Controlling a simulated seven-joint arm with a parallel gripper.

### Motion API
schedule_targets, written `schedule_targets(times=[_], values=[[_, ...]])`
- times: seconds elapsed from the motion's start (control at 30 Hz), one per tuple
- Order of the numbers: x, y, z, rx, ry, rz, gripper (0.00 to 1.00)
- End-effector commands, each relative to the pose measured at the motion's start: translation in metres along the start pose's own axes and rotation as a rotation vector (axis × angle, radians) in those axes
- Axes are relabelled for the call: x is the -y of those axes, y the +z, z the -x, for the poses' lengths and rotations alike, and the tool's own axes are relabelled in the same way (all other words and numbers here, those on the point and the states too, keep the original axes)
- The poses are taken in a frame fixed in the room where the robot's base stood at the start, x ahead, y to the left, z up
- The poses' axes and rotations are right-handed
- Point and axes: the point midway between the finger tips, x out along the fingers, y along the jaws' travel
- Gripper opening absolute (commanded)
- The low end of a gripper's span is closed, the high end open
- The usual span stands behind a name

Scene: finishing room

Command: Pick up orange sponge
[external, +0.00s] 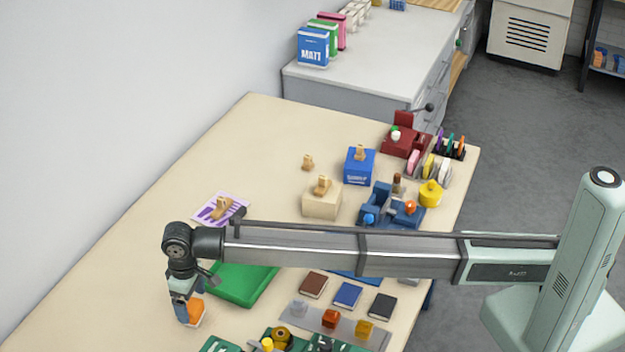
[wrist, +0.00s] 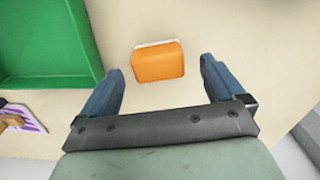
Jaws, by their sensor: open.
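The orange sponge (wrist: 159,64) lies on the beige table in the wrist view, with a thin white edge along its far side. My gripper (wrist: 162,72) is open, with one blue finger to the left of the sponge and one to the right. There is clear space between each finger and the sponge, and nothing is held. In the external view the sponge (external: 195,310) shows beside my gripper (external: 188,312) near the table's front left. The fingers partly cover it there, and I cannot tell the height of my gripper above it.
A green tray (wrist: 92,62) stands left of the sponge; my arm partly covers it in the external view. A purple card (external: 238,212) with a wooden piece lies behind. Several small blocks and a grey strip (external: 345,334) lie to the right. The table left of my gripper is clear.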

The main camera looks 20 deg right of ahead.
Motion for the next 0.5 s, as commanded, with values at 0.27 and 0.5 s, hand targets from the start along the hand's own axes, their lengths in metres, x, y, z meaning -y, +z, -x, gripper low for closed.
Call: schedule_targets(times=[0.27,0.5], values=[[-0.002,-0.001,-0.032,0.0,0.0,0.0,0.96],[-0.002,-0.002,-0.034,0.0,0.0,0.0,0.95]])
